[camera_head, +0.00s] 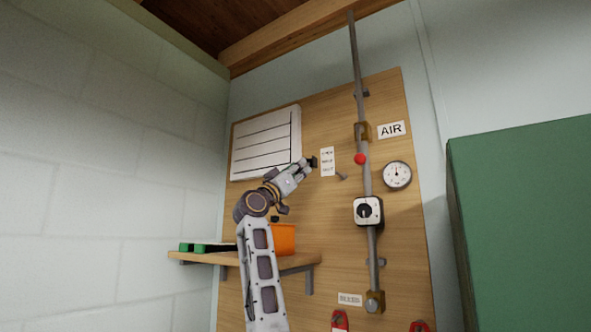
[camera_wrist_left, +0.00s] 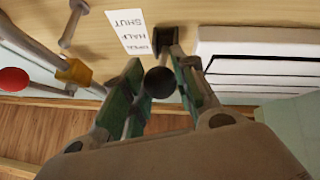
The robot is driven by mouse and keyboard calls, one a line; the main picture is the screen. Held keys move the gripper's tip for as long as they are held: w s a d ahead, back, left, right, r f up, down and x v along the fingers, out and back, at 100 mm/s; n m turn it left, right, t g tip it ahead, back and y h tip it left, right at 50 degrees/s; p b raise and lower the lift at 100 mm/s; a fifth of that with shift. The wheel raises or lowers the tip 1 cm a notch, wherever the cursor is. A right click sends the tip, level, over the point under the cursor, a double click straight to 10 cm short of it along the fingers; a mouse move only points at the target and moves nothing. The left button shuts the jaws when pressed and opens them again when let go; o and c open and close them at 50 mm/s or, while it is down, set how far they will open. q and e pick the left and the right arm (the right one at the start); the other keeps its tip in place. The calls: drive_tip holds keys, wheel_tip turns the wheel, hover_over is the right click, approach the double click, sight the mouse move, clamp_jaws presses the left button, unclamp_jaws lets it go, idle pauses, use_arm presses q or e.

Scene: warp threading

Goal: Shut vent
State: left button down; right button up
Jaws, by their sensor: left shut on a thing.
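The vent (camera_head: 262,143) is a white louvred panel on the wooden board, with several dark gaps between its slats. It also shows at the right of the left wrist view (camera_wrist_left: 260,52). A white label (camera_head: 327,162) reading OPEN, HALF, SHUT is to its right. My left gripper (camera_head: 311,163) is at the vent's right side, between it and the label. In the left wrist view its fingers are shut on a dark round knob (camera_wrist_left: 160,81). The knob's dark base (camera_wrist_left: 164,57) is beside the label's OPEN end. My right gripper is not in view.
Right of the label stand a vertical pipe (camera_head: 354,60) with a red ball (camera_head: 360,159), a gauge (camera_head: 397,175) and a dial box (camera_head: 367,211). A shelf (camera_head: 300,262) with an orange container (camera_head: 284,240) is below. A green cabinet (camera_head: 520,220) fills the right.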

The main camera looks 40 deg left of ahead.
use_arm(q)
drive_tip(key=shift+w+f, duration=0.25)
drive_tip(key=c, duration=1.4)
unclamp_jaws()
drive_tip(key=shift+c, duration=0.2)
drive_tip(key=o, duration=0.3)
drive_tip(key=shift+w, duration=0.2)
drive_tip(key=shift+o, duration=0.2)
drive_tip(key=shift+s, duration=0.1)
drive_tip(key=shift+s+r, duration=0.1)
drive_tip(key=shift+s, duration=0.1)
drive_tip(key=shift+v, duration=0.95)
drive_tip(key=s, duration=1.2)
drive_tip(key=shift+s+a+f, duration=0.2)
drive_tip(key=shift+s+f, duration=0.05)
drive_tip(key=shift+f, duration=0.15)
